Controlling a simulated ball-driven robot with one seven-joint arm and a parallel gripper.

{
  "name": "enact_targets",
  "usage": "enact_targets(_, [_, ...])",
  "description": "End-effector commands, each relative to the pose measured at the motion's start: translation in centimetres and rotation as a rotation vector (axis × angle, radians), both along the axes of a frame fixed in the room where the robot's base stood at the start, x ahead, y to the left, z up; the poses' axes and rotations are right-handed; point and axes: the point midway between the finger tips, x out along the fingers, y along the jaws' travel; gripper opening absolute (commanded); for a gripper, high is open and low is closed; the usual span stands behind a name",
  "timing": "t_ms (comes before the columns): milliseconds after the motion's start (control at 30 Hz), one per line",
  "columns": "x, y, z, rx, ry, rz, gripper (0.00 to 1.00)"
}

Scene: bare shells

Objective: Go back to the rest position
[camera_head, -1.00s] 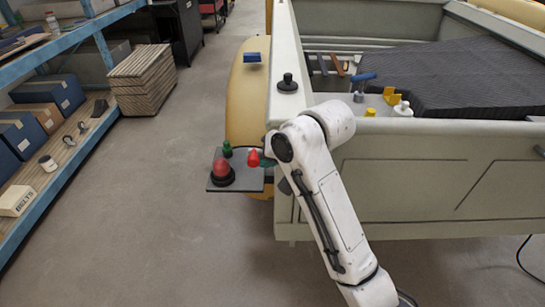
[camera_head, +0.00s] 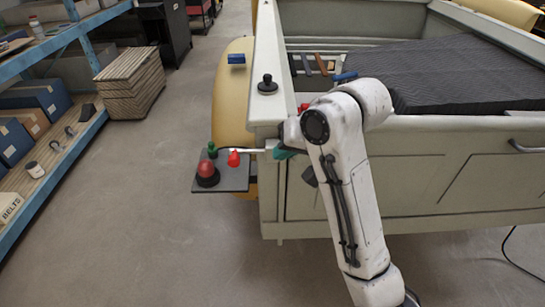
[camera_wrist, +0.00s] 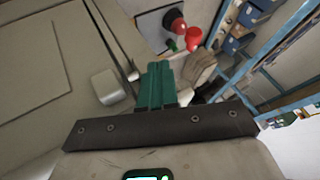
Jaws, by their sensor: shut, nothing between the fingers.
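My gripper (camera_head: 285,153) is by the corner of the vehicle's cargo bed, to the right of a small dark plate, with my white arm folded up in front of the tailgate. Most of the gripper is hidden behind the arm. In the wrist view its teal fingers (camera_wrist: 157,84) are pressed together with nothing between them. They point towards the plate but are apart from the items on it.
The dark plate (camera_head: 228,184) carries a red dome (camera_head: 207,171), a red piece (camera_head: 234,159) and a green piece (camera_head: 212,150). The tailgate (camera_head: 430,180) stands close behind my arm. Blue shelving (camera_head: 70,40) is at left.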

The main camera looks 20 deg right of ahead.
Motion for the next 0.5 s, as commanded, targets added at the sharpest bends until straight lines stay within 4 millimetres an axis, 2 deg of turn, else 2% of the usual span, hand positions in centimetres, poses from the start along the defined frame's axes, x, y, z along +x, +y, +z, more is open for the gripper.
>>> enact_targets(200, [-0.88,-0.53,1.21,-0.001,0.000,0.000,0.00])
enact_targets(500, [-0.94,-0.57,1.31,0.000,0.001,-0.001,0.00])
